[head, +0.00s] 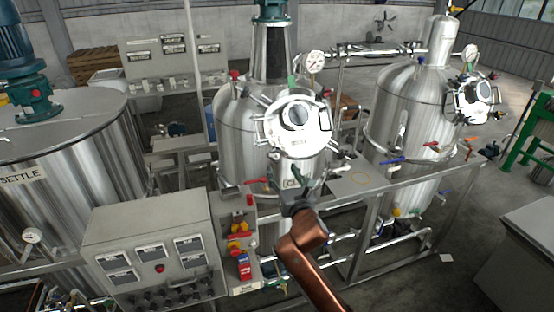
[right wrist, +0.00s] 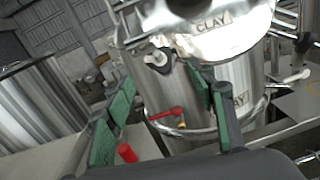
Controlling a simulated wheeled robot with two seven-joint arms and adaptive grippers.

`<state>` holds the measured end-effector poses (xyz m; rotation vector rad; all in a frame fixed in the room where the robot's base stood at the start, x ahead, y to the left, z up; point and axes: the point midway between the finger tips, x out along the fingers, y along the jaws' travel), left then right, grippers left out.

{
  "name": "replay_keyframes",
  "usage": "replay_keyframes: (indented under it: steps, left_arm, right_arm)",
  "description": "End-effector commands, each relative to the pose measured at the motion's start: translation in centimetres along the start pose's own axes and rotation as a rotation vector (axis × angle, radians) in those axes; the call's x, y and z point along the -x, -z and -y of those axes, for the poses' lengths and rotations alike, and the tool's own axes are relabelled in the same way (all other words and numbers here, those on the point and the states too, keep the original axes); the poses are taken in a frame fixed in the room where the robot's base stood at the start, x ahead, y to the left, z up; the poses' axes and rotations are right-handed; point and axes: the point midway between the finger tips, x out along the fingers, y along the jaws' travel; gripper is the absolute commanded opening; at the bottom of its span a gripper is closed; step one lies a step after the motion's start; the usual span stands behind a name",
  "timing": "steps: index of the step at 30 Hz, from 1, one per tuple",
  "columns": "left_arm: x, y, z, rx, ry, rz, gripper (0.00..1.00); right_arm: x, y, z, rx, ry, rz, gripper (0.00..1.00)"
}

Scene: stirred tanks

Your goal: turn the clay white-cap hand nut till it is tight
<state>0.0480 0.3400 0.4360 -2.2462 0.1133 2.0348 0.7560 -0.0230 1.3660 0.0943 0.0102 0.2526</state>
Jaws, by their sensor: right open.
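The clay tank (head: 235,125) stands upright in the middle of the head view, with a round cover (head: 297,118) ringed by hand nuts. In the right wrist view, the cover's CLAY label (right wrist: 212,24) is at the top. A hand nut with a pale cap (right wrist: 157,58) sits at the cover's lower rim, between and beyond my fingers. My right gripper (right wrist: 165,105) is open and empty, its green-padded fingers apart and not touching the nut. In the head view, my right gripper (head: 300,192) is below the cover, partly hiding the tank's lower front. My left gripper is out of view.
A red-handled valve (right wrist: 165,114) is on the tank just below the nut. A control box (head: 150,245) and a switch post with red and yellow knobs (head: 238,247) stand in front. A settle tank (head: 85,150) is left, another steel tank (head: 400,120) right.

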Motion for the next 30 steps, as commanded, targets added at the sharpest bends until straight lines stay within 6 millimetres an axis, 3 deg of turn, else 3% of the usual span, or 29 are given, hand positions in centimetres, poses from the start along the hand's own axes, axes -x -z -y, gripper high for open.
replay_keyframes:
  steps: [9, 15, 26, 30]
  left_arm:
    - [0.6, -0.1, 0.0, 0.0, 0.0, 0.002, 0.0]
    - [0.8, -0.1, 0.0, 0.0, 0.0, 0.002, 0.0]
    - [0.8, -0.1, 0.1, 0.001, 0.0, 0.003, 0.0]
    - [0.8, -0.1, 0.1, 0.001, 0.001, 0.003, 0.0]
  right_arm:
    - [-4.7, 0.0, -0.1, -0.003, 0.0, -0.003, 0.51]
    - [-6.7, 0.1, 0.0, -0.003, 0.0, -0.002, 0.51]
    - [-7.3, 0.1, 0.0, -0.002, 0.0, -0.002, 0.51]
    - [-7.3, 0.1, 0.0, -0.003, 0.0, -0.002, 0.43]
